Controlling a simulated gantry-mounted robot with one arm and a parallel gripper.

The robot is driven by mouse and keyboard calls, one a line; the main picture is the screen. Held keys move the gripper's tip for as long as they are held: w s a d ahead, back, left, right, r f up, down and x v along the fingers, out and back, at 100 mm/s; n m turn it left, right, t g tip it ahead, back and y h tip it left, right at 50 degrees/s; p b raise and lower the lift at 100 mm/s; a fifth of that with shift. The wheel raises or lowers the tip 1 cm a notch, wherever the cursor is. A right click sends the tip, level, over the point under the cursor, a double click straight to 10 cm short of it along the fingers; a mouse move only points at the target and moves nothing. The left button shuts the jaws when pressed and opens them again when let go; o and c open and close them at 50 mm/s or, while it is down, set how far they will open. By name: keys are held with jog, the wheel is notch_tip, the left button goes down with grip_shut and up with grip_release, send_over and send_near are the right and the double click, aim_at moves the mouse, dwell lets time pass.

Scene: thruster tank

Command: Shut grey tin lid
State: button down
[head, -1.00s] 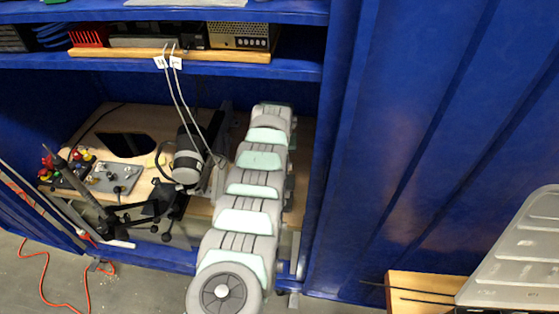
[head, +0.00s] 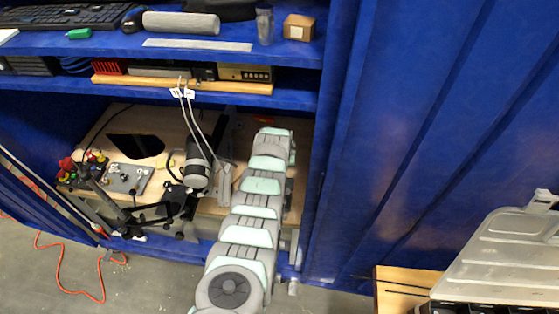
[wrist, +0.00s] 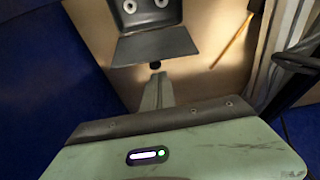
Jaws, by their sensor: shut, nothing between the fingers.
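The grey tin lid (head: 500,250) stands raised and tilted at the lower right of the head view, above an open tin whose dark, divided inside shows at the bottom edge. The picture's edge cuts off most of the tin. My gripper (wrist: 156,67) is shut and empty in the wrist view, over a tan bench surface. In the head view my arm reaches up into the blue shelving, and its gripper end cannot be made out there. The gripper is well to the left of the lid and apart from it.
A wooden surface (head: 402,280) lies beside the tin. Blue shelves hold a keyboard (head: 62,17), a grey cylinder (head: 181,23) and a small brown box (head: 299,27). A blue wall (head: 430,120) stands between the shelving and the tin. A dark plate (wrist: 155,44) is just ahead of my gripper.

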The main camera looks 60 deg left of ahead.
jog(key=shift+s+d+f, duration=0.1)
jog(key=shift+s+d, duration=0.05)
jog(key=shift+d, duration=0.1)
jog(key=shift+p, duration=0.4)
